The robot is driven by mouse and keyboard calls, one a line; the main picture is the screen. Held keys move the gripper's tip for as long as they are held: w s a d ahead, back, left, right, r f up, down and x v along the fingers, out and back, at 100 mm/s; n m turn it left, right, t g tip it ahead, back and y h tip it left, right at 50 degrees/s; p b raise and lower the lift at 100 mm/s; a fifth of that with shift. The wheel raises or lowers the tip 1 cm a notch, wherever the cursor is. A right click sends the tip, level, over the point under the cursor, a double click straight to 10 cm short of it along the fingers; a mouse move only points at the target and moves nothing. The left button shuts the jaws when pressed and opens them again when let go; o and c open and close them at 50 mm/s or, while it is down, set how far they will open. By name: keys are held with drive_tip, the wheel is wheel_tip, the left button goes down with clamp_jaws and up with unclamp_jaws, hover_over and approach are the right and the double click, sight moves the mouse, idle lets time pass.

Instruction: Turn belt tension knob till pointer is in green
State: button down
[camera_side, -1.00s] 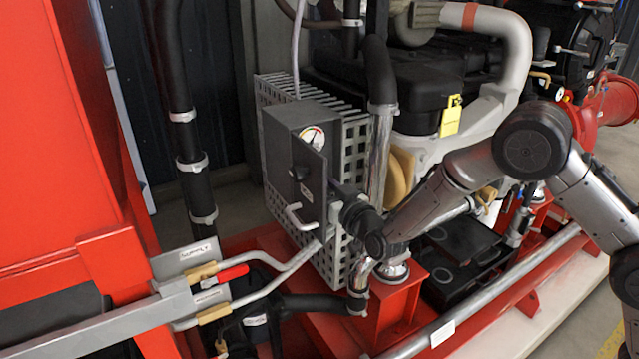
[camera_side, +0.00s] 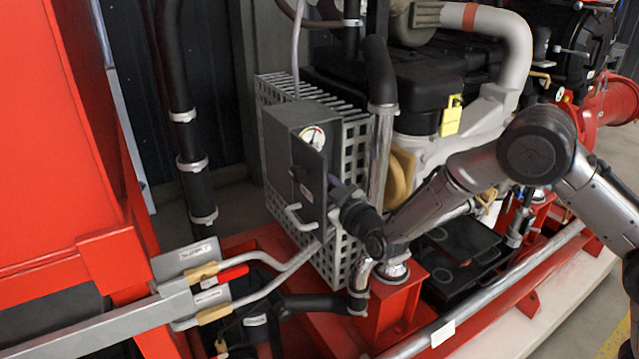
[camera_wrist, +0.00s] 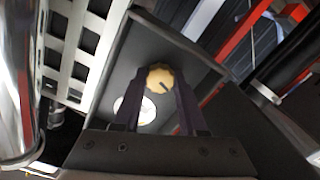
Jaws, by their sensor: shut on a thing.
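A grey control box (camera_side: 295,150) carries a round white gauge (camera_side: 313,138) with a coloured arc near its top. The pointer is too small to read surely in the side view. In the wrist view the gauge (camera_wrist: 146,109) is partly covered by a finger. The belt tension knob (camera_wrist: 160,79) is yellow, ridged and round, with a dark mark on its face. My gripper (camera_wrist: 160,85) has its two dark fingers on either side of the knob and is shut on it. In the side view my gripper (camera_side: 334,182) reaches the box front, and the knob is hidden.
A perforated grey guard (camera_side: 350,150) stands behind the box. A vertical chrome pipe (camera_side: 381,160) is close to my wrist. A red-handled lever (camera_side: 233,273) lies at lower left.

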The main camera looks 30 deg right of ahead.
drive_tip(key=shift+n, duration=1.2)
drive_tip(key=shift+c, duration=2.3)
unclamp_jaws()
drive_tip(key=s, duration=1.4)
drive_tip(key=shift+w, duration=0.1)
